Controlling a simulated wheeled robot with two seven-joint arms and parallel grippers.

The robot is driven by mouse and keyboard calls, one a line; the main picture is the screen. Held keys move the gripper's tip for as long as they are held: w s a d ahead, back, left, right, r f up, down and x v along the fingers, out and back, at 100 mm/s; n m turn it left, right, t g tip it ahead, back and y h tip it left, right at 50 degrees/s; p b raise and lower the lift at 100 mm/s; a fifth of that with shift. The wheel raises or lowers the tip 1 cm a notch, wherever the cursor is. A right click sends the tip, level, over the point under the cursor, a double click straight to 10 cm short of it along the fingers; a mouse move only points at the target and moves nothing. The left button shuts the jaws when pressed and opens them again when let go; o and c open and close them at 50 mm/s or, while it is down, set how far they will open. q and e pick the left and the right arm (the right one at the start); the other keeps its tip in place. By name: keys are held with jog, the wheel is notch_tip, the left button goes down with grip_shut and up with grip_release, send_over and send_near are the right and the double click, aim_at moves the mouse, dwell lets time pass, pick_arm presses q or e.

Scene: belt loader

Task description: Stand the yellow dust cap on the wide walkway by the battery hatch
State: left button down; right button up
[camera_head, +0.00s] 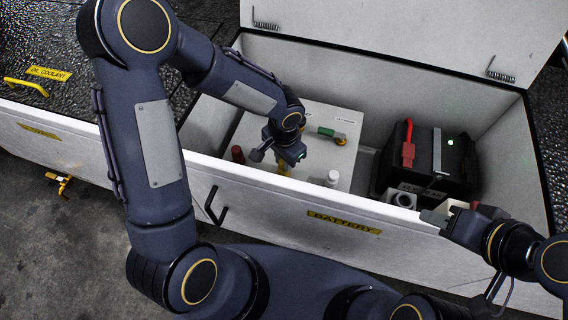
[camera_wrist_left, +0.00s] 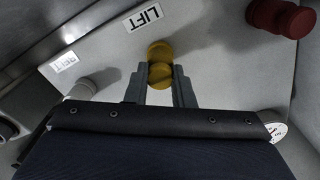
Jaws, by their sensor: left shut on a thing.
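The yellow dust cap (camera_wrist_left: 160,74) is between the fingers of my left gripper (camera_wrist_left: 159,90), which is shut on it in the left wrist view. Its round yellow parts show near a LIFT label on the pale panel. In the head view a bit of the cap (camera_head: 284,170) shows just below my left gripper (camera_head: 287,158), inside the open battery hatch (camera_head: 350,232). I cannot tell whether it touches the panel. The dark textured walkway (camera_head: 85,35) lies left of the hatch. My right gripper (camera_head: 453,213) is over the hatch's front right edge; its fingers are unclear.
A red cap (camera_head: 238,154), a white cap (camera_head: 332,179) and a green-and-yellow part (camera_head: 332,136) are on the panel (camera_head: 310,118). A black battery with a red connector (camera_head: 408,150) stands at right. The lid (camera_head: 400,25) is raised behind. A yellow handle (camera_head: 27,87) is on the walkway.

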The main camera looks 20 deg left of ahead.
pick_arm(q)
jog(key=shift+r+p, duration=0.4)
jog(key=shift+r, duration=0.3)
dwell(0.5)
jog(key=shift+r+p, duration=1.1)
jog(key=shift+r, duration=0.3)
